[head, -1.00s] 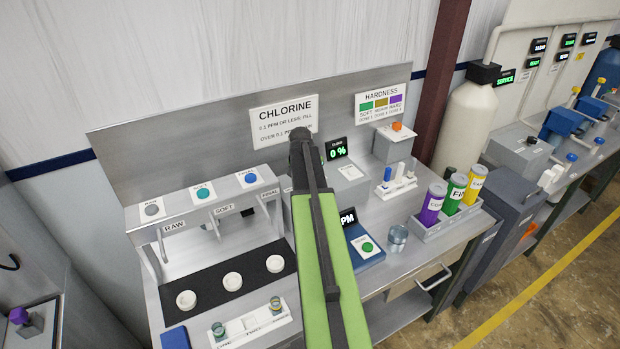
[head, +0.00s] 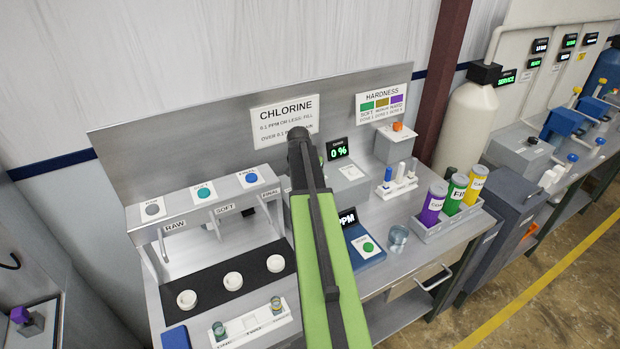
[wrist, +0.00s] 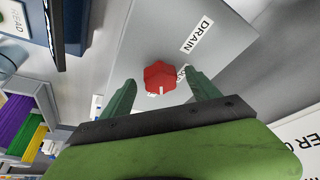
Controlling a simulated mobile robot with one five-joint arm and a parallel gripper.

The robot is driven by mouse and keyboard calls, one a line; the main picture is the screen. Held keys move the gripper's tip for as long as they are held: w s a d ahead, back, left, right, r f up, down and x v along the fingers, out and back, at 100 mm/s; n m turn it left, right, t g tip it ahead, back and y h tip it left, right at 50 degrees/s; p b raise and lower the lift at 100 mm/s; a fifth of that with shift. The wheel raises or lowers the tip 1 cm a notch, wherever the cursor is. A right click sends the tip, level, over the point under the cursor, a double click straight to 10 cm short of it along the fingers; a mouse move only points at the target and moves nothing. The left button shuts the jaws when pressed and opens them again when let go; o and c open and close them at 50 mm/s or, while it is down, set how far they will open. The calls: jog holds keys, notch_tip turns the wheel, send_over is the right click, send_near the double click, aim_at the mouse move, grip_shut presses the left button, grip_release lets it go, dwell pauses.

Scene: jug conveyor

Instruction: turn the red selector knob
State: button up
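The red selector knob (wrist: 160,77) shows in the wrist view, on the face of a grey box (wrist: 190,20) with a "DRAIN" label beside it. A white pointer mark is on the knob's lower edge; another label is partly hidden next to it. My gripper (wrist: 159,86) is open, with one dark green finger on each side of the knob in the picture. I cannot tell whether the fingers touch it or how far off they are. In the head view my arm hides the knob and the fingertips; the grey box (head: 350,188) shows partly beside my arm.
A black "0 %" display (head: 337,149) stands behind the box. A blue meter (head: 366,254) and a glass beaker (head: 397,238) are to the right of my arm. Colored bottles stand in a rack (head: 440,228) further right. White caps lie on a black mat (head: 205,280) at left.

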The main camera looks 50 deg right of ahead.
jog(key=shift+r, duration=0.1)
jog(key=p+v, duration=1.6)
jog(key=v, duration=0.1)
jog(key=shift+a, duration=0.2)
